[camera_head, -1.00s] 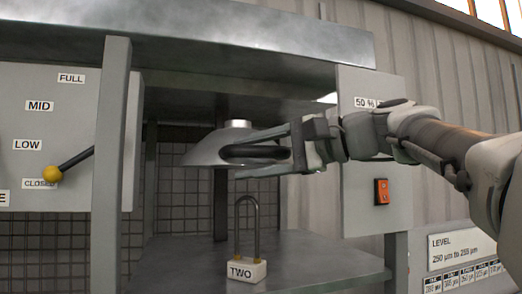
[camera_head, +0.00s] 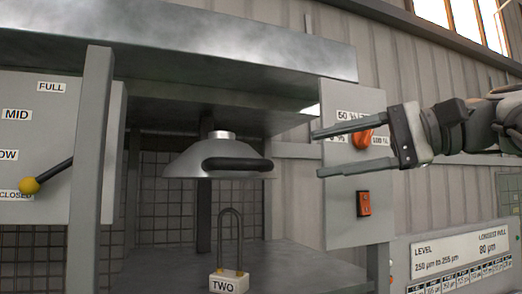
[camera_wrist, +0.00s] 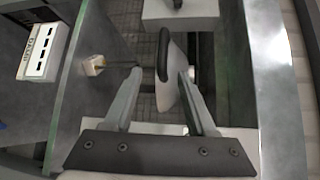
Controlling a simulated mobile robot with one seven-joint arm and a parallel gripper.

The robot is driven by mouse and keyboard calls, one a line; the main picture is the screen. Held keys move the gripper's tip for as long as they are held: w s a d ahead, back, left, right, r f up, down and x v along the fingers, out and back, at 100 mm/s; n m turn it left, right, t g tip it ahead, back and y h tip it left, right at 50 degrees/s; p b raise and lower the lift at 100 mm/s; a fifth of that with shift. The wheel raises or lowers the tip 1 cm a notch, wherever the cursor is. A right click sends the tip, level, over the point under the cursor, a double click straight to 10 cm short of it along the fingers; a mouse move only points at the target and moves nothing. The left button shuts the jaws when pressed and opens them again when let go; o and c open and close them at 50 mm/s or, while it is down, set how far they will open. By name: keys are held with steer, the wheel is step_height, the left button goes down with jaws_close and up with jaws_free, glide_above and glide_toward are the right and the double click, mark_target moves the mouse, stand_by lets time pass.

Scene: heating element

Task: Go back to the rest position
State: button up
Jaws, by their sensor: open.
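My gripper (camera_head: 318,152) is open and empty at the right in the head view, its fingers pointing left across the front of the right-hand control panel (camera_head: 343,225). A metal cone-shaped hood (camera_head: 200,160) with a black handle (camera_head: 237,164) hangs under the upper plate, left of the gripper and clear of it. In the wrist view the open fingers (camera_wrist: 159,74) show, with the hood (camera_wrist: 172,90) and its handle (camera_wrist: 163,58) in line between them, farther off.
A padlock block labelled TWO (camera_head: 229,283) stands on the shelf (camera_head: 290,262) below the hood. An orange knob (camera_head: 362,139) and an orange switch (camera_head: 363,203) sit on the right panel. A yellow-tipped lever (camera_head: 29,186) points at CLOSED on the left panel. A level sign (camera_head: 455,255) is lower right.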

stand_by(0.4)
steer(key=s+a+f+g+h, duration=0.1)
steer(key=a+f+h, duration=0.15)
steer(key=f, duration=0.85)
steer(key=s+a+f+h, duration=0.1)
steer(key=f+h, duration=0.3)
steer(key=f, duration=0.8)
steer(key=s+d+f+n+h, duration=0.1)
steer(key=s+f+n+h, duration=0.1)
steer(key=f, duration=0.4)
steer(key=s+d+f+n+h, duration=0.1)
steer(key=s+f+n+h, duration=0.1)
steer(key=f, duration=0.5)
steer(key=s+d+f+n+g+h, duration=0.1)
steer(key=s+f+n+h, duration=0.2)
steer(key=f, duration=0.4)
steer(key=shift+s+f+h, duration=0.2)
steer(key=shift+s+h, duration=0.25)
steer(key=shift+s, duration=0.5)
steer(key=shift+c, duration=0.6)
steer(key=shift+a, duration=0.2)
